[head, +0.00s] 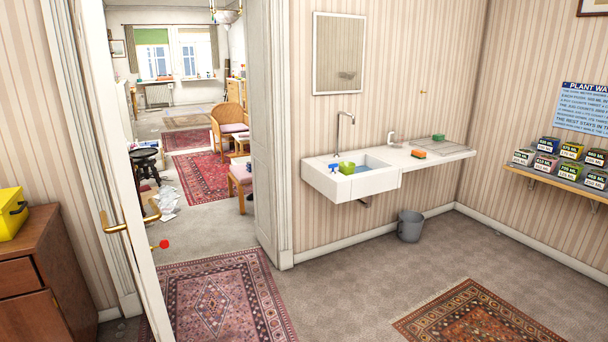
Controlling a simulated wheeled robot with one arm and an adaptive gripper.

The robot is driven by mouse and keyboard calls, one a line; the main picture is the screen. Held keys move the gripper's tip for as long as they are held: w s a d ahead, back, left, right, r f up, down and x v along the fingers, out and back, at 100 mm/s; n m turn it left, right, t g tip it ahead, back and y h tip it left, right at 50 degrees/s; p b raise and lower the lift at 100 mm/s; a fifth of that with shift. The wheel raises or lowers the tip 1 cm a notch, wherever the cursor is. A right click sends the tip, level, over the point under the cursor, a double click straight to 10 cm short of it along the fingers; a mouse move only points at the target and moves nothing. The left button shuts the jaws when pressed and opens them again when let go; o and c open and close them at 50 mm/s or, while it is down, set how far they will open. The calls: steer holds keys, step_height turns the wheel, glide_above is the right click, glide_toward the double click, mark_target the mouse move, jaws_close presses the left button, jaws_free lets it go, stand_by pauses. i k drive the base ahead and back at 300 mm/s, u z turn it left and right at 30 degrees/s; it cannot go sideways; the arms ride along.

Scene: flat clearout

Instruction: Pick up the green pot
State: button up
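A small bright green thing (346,168), which may be the green pot, is at the left part of the white sink (350,188) on the far wall. It is too small to tell its exact shape or whether it stands in the basin or on the rim. A small blue thing (333,167) is just left of it. My gripper is not in view.
An open door (130,200) and a doorway are at left, beside a brown cabinet (40,270) with a yellow box (12,213). A grey bucket (411,226) stands below the sink. A shelf (570,183) at right holds several labelled boxes. The carpeted floor before the sink is clear.

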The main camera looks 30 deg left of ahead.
mark_target(346, 168)
steer(key=u, duration=0.75)
steer(key=i, duration=1)
steer(key=u, duration=0.45)
steer(key=i, duration=1.5)
steer(key=u, duration=0.65)
steer(key=i, duration=1.2)
steer(key=z, duration=0.4)
steer(key=i, duration=0.75)
steer(key=z, duration=0.05)
